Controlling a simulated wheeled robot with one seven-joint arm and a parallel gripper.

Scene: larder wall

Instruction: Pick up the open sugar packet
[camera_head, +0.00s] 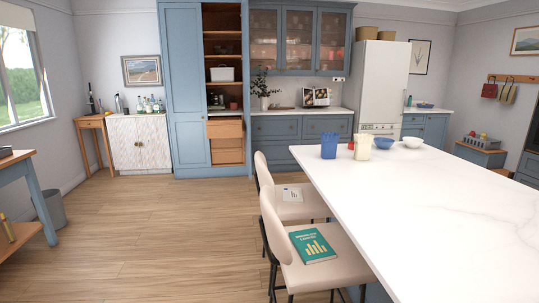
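Two upright containers stand on the white island's far left corner. One is a blue, packet-like container (329,146) with an uneven top. To its right is a cream container (362,147) with what looks like an open top. They are too small for me to read any label, so I cannot tell which is the open sugar packet. A small red item (351,145) sits between them. My gripper is not in view.
A blue bowl (384,143) and a white bowl (413,142) stand right of the containers. The island top (440,210) is otherwise clear. Two chairs stand along its left side; a green book (312,247) lies on the nearer seat. The wooden floor (160,225) is open at left.

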